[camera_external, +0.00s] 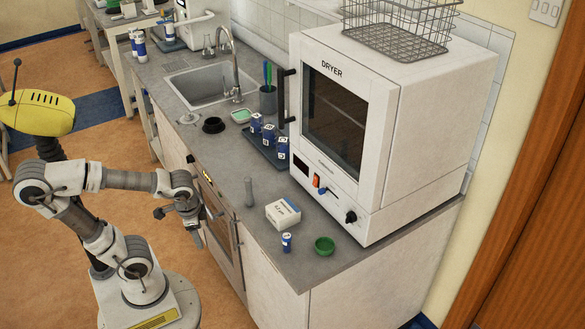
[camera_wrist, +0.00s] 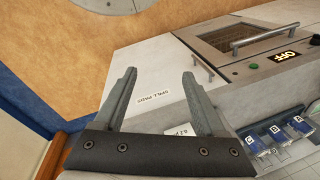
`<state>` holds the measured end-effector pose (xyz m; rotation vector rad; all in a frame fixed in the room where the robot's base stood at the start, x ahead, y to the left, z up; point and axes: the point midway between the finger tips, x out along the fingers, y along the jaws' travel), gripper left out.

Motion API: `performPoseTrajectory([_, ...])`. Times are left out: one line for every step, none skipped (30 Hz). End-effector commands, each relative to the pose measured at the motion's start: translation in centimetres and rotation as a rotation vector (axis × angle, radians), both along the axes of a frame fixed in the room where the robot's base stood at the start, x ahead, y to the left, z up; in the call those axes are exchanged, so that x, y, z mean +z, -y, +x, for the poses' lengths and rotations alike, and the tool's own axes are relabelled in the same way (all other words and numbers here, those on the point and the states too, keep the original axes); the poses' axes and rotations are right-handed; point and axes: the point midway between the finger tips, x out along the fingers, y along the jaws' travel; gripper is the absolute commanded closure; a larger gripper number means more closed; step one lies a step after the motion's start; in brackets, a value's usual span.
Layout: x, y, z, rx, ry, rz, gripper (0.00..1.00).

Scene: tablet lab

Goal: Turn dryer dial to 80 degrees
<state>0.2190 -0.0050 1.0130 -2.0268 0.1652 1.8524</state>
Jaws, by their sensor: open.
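The dryer (camera_external: 375,115) is a large white box with a dark glass door at the right of the counter in the external view. Its black dial (camera_external: 351,217) sits low on the front, near the right corner. The dial's setting is too small to read. An orange switch (camera_external: 316,181) and a small dark panel (camera_external: 300,165) are to its left. My gripper (camera_external: 192,222) is in front of the counter edge, well left of the dial and apart from it. In the wrist view my gripper (camera_wrist: 158,75) is open and empty. The dryer and dial do not show there.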

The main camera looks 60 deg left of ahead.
Motion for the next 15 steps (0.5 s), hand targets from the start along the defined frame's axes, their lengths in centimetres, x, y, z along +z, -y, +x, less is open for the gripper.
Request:
performPoseTrajectory([0.9, 0.0, -0.7, -0.076, -0.095, 0.061, 0.27])
performPoseTrajectory([0.9, -0.1, -1.1, -0.122, -0.146, 0.099, 0.27])
performPoseTrajectory([1.0, -0.3, -1.6, -0.18, -0.213, 0.151, 0.27])
performPoseTrajectory([1.1, -0.6, -1.8, -0.224, -0.259, 0.19, 0.27])
performPoseTrajectory([1.1, -0.9, -2.0, -0.264, -0.302, 0.231, 0.27])
performPoseTrajectory([1.2, -1.3, -2.0, -0.317, -0.349, 0.287, 0.27])
performPoseTrajectory([1.3, -1.7, -1.8, -0.352, -0.379, 0.332, 0.27])
performPoseTrajectory([1.3, -2.2, -1.4, -0.385, -0.403, 0.379, 0.27])
performPoseTrajectory([1.4, -2.8, -0.7, -0.427, -0.428, 0.445, 0.27])
performPoseTrajectory([1.5, -3.2, -0.1, -0.458, -0.44, 0.496, 0.27])
performPoseTrajectory([1.5, -3.7, 0.7, -0.486, -0.447, 0.55, 0.27])
performPoseTrajectory([1.7, -4.1, 1.9, -0.526, -0.452, 0.621, 0.27])
performPoseTrajectory([1.8, -4.4, 2.8, -0.557, -0.452, 0.677, 0.27])
performPoseTrajectory([2.0, -4.5, 3.7, -0.589, -0.451, 0.732, 0.27])
performPoseTrajectory([2.1, -4.6, 5.1, -0.633, -0.447, 0.806, 0.27])
